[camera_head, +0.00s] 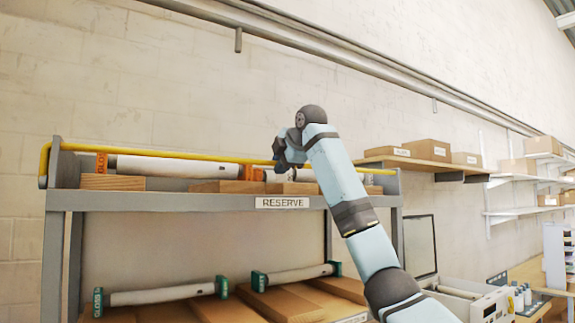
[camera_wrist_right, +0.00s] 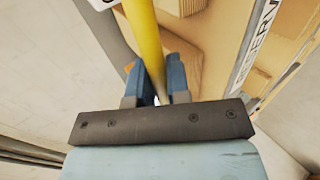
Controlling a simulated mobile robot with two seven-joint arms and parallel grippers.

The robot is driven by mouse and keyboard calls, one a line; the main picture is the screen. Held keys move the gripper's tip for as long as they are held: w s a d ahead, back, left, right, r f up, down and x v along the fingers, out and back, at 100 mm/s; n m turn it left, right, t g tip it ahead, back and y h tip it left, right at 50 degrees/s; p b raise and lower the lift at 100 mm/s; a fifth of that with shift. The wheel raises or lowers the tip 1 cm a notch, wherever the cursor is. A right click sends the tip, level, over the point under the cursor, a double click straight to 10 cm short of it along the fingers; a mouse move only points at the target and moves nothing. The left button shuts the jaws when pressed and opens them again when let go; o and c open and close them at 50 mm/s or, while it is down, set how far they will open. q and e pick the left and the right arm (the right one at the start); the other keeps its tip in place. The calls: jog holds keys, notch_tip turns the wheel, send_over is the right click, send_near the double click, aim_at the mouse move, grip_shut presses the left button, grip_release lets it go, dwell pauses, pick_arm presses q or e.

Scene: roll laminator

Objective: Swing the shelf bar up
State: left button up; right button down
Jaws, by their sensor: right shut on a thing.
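The yellow shelf bar (camera_head: 190,156) runs along the upper shelf of the rack, in front of the rolls, with its left end bent down at the rack's left post. My right gripper (camera_head: 285,158) is at the bar right of its middle, its fingers partly hidden by the wrist. In the right wrist view the yellow bar (camera_wrist_right: 146,40) passes between the two blue fingers of my right gripper (camera_wrist_right: 157,82), which is shut on it. My left gripper is not in view.
The grey rack (camera_head: 150,201) carries a "RESERVE" label (camera_head: 282,202). White rolls with orange ends (camera_head: 180,168) lie on its upper shelf, and rolls with green ends (camera_head: 165,294) lie below. A wall shelf with cartons (camera_head: 427,149) stands to the right. The wall above the bar is clear up to a rail.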

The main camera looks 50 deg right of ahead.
jog(key=shift+w+r, duration=0.1)
dwell(0.5)
jog(key=c, duration=1.1)
grip_release()
jog(key=shift+w+g, duration=0.15)
jog(key=shift+g, duration=0.15)
jog(key=shift+s+r, duration=0.2)
jog(key=shift+s, duration=0.3)
jog(key=b+v, duration=0.3)
jog(key=v, duration=0.9)
jog(key=shift+s+r, duration=0.2)
jog(key=shift+s, duration=0.1)
jog(key=shift+a, duration=0.1)
